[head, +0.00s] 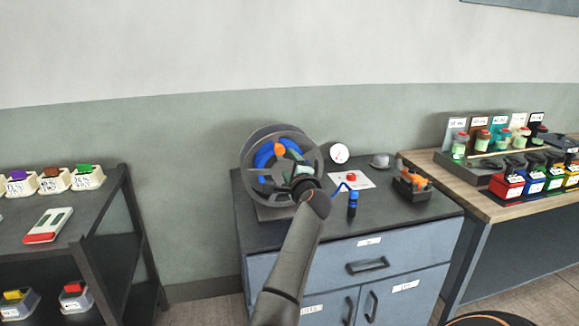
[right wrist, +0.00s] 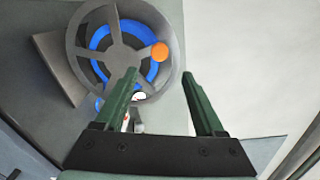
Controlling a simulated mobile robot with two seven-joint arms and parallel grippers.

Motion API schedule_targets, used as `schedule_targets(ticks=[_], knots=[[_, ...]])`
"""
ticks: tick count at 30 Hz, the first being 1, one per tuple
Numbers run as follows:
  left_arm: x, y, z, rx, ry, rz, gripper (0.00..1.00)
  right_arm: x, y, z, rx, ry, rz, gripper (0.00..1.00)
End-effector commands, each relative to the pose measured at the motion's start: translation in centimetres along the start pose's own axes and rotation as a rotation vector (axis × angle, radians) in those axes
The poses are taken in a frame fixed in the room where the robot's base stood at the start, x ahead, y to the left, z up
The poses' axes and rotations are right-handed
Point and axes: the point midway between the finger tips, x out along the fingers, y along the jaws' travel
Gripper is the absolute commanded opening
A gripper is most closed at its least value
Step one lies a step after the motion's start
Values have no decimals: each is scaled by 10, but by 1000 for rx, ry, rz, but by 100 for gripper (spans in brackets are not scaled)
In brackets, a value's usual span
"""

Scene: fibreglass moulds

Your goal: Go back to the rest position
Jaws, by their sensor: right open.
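My right arm rises from the bottom middle of the head view. My right gripper (head: 299,174) is in front of a grey spoked drum (head: 247,160) on the cabinet. In the right wrist view the two green fingers of my right gripper (right wrist: 159,74) stand wide apart with nothing between them. The drum (right wrist: 172,30) lies beyond them, with a blue ring and an orange knob (right wrist: 160,52) inside. I cannot tell whether a finger touches it. The arm hides part of the drum's lower right. My left gripper is not in view.
The blue-grey cabinet (head: 330,262) also carries a blue bottle (head: 352,204), a white card with a red button (head: 351,179), a gauge (head: 339,153) and an orange-filled holder (head: 413,184). A dark shelf (head: 100,205) stands left. A wooden bench (head: 480,199) with jars and coloured boxes stands right.

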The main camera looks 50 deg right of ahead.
Motion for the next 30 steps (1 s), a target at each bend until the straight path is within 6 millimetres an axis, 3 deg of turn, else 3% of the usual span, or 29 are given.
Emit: schedule_targets(ticks=[15,19,23,30], knots=[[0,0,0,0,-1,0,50,0,0,0,-1,-1,1,71],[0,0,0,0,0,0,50,-2,8,0,-68,0,10,71],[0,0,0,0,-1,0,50,-10,32,4,-286,-12,36,71],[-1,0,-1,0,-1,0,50,-45,116,34,-859,-135,97,71]])
